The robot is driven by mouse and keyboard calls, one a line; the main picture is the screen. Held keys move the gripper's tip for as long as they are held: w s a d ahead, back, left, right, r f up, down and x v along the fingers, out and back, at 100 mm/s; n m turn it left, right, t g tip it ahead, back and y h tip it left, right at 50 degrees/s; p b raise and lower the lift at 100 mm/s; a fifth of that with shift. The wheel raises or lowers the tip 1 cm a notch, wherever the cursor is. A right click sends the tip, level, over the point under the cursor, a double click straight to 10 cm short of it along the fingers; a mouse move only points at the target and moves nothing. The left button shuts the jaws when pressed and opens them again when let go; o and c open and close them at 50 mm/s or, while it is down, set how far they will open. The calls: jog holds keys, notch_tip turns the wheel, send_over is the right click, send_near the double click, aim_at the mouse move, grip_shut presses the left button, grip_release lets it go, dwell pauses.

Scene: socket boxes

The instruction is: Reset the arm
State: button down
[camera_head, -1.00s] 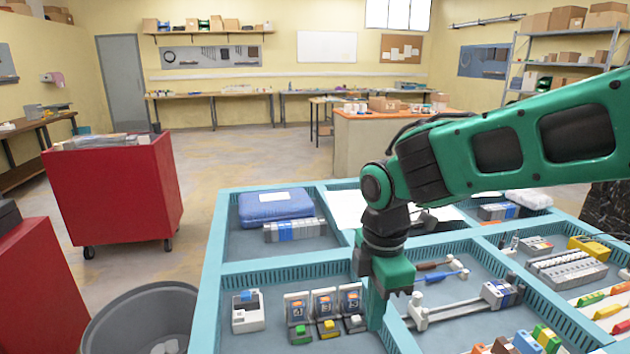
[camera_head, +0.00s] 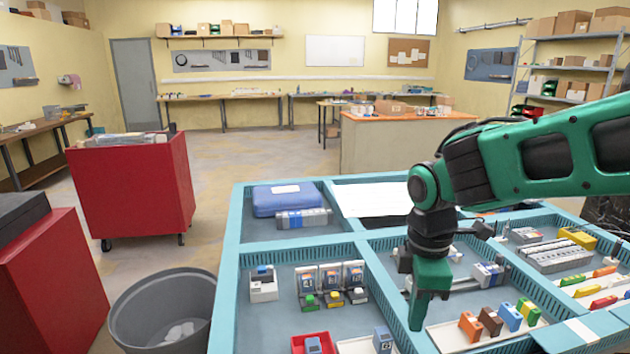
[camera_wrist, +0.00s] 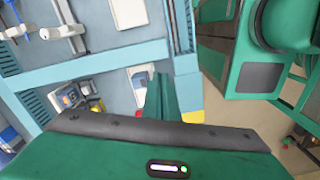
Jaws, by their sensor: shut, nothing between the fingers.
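My green arm comes in from the right in the head view. My gripper (camera_head: 428,310) hangs pointing down over the divided teal table, above the divider between the compartment of socket modules and the one with coloured blocks. Its fingers look close together and hold nothing. In the wrist view a green finger (camera_wrist: 160,105) shows over the table's teal dividers. Three socket modules (camera_head: 331,283) with coloured parts stand in the compartment to the left of my gripper. A white socket box (camera_head: 263,284) stands left of them.
A blue case (camera_head: 286,199) lies in the back left compartment. Coloured blocks (camera_head: 490,322) stand close to the right of my gripper. A grey bin (camera_head: 163,310) and red cabinets (camera_head: 130,185) stand left of the table. The air above the table's left side is clear.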

jog(key=s+d+m, duration=0.7)
jog(key=d+m, duration=0.4)
jog(key=s+d+m, duration=0.8)
jog(key=d+m, duration=0.2)
jog(key=d, duration=0.1)
jog(key=shift+d+f+m, duration=0.35)
jog(key=shift+f+m, duration=0.05)
jog(key=shift+s, duration=0.1)
